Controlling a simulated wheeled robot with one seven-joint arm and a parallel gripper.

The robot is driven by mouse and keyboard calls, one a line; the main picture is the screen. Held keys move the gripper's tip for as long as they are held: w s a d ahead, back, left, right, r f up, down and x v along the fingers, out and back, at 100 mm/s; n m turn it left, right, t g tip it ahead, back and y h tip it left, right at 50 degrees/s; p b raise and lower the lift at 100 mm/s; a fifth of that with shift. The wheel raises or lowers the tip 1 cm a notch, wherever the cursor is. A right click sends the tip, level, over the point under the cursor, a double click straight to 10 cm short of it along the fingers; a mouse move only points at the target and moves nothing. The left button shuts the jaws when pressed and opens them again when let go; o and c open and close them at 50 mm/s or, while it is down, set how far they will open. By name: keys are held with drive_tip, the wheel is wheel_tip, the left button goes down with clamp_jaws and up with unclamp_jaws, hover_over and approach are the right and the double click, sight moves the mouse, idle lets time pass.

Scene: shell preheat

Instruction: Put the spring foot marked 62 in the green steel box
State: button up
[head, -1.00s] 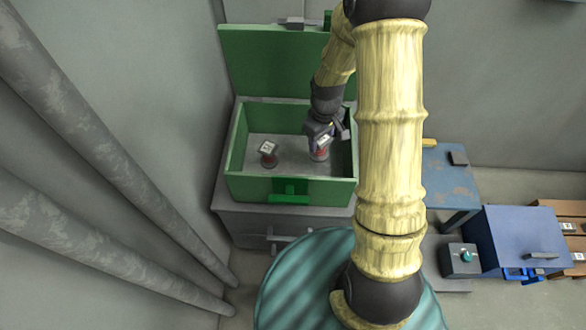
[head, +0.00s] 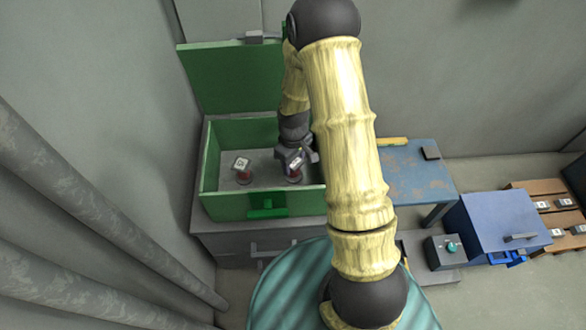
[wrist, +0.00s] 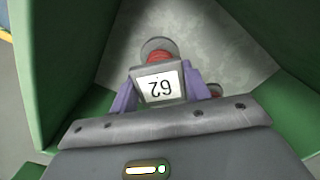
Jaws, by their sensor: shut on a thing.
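The green steel box (head: 222,208) stands with its lid raised at the back. My gripper (head: 295,162) is inside the box, at its right part. It is shut on the spring foot marked 62 (wrist: 158,84), whose label reads upside down in the wrist view. Its red part and round grey base (wrist: 155,46) show beyond the label, over the box floor; I cannot tell whether the base touches the floor. A second spring foot (head: 243,170) with a white label stands in the left part of the box. My arm partly hides the box's right side.
The box rests on a grey chest (head: 230,240). Large grey pipes (head: 90,210) run along the left.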

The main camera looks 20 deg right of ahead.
drive_tip(key=shift+f+b, duration=0.3)
drive_tip(key=shift+f, duration=1.55)
drive_tip(key=shift+f, duration=0.1)
drive_tip(key=o, duration=1.3)
wheel_tip(320, 180, up, 12)
drive_tip(key=shift+r+p, duration=0.1)
drive_tip(key=shift+p, duration=0.95)
drive_tip(key=shift+r, duration=0.1)
drive_tip(key=s+r+m+t, duration=0.2)
drive_tip(key=s+r+m, duration=0.4)
drive_tip(key=s+r, duration=0.6)
drive_tip(key=shift+s+r+m+t, duration=0.3)
drive_tip(key=shift+s+m, duration=0.1)
drive_tip(key=shift+s, duration=0.4)
